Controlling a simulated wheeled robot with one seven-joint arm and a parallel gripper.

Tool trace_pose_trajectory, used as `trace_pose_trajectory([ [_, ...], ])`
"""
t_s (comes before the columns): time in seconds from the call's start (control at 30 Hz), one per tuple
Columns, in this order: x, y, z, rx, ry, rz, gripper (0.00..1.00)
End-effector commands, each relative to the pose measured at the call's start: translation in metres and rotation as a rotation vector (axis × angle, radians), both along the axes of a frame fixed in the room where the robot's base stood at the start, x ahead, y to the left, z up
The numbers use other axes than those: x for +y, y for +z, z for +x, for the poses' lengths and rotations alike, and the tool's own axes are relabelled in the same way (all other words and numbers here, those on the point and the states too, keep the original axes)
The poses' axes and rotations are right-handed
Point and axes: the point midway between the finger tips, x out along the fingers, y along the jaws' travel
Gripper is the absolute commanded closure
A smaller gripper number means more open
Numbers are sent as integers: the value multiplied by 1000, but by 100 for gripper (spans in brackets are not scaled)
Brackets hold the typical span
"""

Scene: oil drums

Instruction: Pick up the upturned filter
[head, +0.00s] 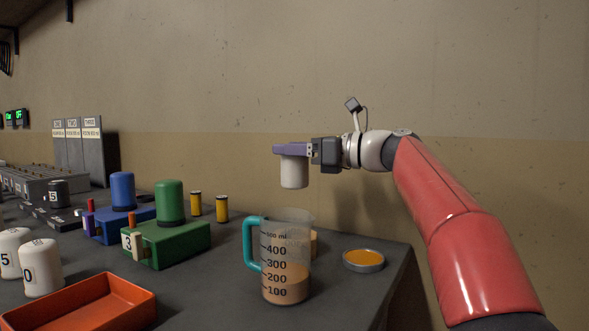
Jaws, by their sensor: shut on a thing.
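My gripper (292,151) is at the end of my outstretched arm, above the back right of the table. It is shut on a white cylindrical filter (294,172) and holds it in the air, clear of the table top. The purple fingers cover the upper part of the filter. No print shows on its visible side, and I cannot tell from here which end is up.
Below stands a measuring jug (286,262) with a teal handle, partly hiding another container. A shallow dish (363,260) of orange liquid is near the right edge. Green (165,240) and blue (112,222) units, white numbered cylinders (41,268) and an orange tray (90,305) fill the left.

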Motion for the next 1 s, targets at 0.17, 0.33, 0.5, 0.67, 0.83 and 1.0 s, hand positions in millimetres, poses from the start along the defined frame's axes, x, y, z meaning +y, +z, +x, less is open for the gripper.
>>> trace_pose_trajectory([
  [0.17,0,22,0,-5,2,1,78],
  [0.33,0,37,0,-4,1,0,78],
  [0.5,0,46,1,-4,4,0,78],
  [0.67,0,52,1,-3,5,1,78],
  [0.83,0,57,1,-4,2,0,78],
  [1.0,0,60,0,-2,2,0,78],
])
